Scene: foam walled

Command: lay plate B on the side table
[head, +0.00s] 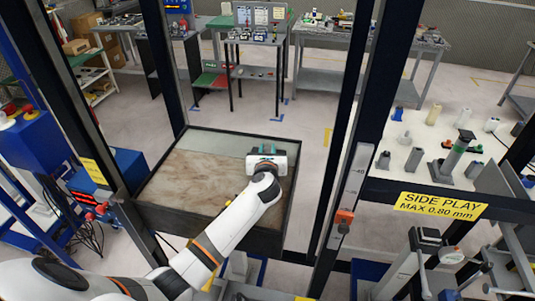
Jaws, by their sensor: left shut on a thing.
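My left arm reaches in from the bottom left over a dark-framed bed. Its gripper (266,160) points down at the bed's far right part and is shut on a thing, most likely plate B. The fingertips and the grip itself are hidden under the gripper body. A large flat brown, mottled panel (185,182), which I take for plate B, lies within the dark frame. A grey-green strip (222,143) shows beyond it. I cannot tell whether the panel touches the bed. No marking B is readable. My right gripper is not in view. I cannot tell which table is the side table.
Dark upright posts (347,140) stand either side of the bed. On the right is a white-topped table (402,157) with several small parts, above a yellow "SIDE PLAY" label (440,206). A blue machine (122,168) stands at the left. Workbenches (375,38) line the back, with open floor before them.

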